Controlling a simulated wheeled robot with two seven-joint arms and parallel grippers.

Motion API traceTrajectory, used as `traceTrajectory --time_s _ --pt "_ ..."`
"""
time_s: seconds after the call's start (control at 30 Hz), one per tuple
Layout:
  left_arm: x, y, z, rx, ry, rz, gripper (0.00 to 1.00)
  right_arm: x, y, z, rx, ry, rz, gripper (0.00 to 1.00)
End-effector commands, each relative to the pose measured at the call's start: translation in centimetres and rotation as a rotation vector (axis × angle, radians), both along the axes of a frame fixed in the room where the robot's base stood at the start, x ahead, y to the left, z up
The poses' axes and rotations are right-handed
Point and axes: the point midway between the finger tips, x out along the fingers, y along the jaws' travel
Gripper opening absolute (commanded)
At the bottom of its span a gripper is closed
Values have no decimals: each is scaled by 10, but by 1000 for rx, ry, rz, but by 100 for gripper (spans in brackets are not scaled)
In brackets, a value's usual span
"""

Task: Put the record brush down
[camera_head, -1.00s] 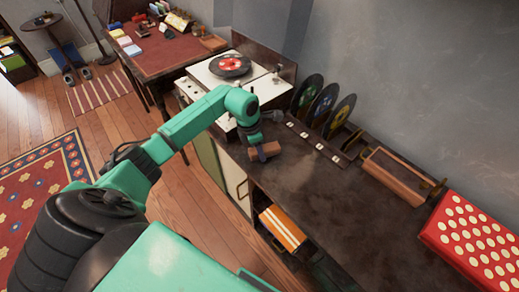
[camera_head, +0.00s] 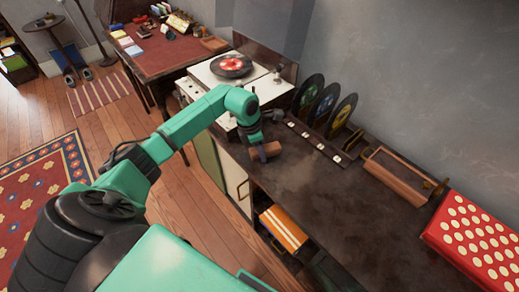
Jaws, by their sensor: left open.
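The record brush (camera_head: 265,151) is a small brown block on the dark cabinet top (camera_head: 310,190), near its front edge. My left gripper (camera_head: 259,142) is directly above the brush, at the end of my green arm that comes in from the left. The gripper is small and dark here, and its jaws are open around or just over the brush; the exact gap is hard to see. The brush appears to rest on the cabinet top. My right gripper is not in view.
A turntable (camera_head: 231,66) stands behind the gripper. Several records (camera_head: 323,103) stand upright along the wall beside a dark strip (camera_head: 318,142). A wooden rack (camera_head: 398,177) and a red dotted box (camera_head: 470,238) are at the right. The middle of the cabinet top is clear.

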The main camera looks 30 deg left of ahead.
Motion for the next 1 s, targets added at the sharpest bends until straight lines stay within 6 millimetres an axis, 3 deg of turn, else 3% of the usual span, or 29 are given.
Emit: traceTrajectory --time_s 0.03,0.17,0.23,0.5,0.63,1.0 --pt "-9 -3 -13 3 34 -8 74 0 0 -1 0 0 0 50" --pt "-10 -4 2 2 35 -10 74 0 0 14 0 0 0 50" --pt "-10 -1 11 4 30 -10 74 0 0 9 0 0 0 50" --pt "-20 10 89 6 18 -7 74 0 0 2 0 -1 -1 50" --pt "-23 13 114 3 18 -7 74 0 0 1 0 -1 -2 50" --pt "-25 14 123 2 18 -7 74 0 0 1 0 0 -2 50"
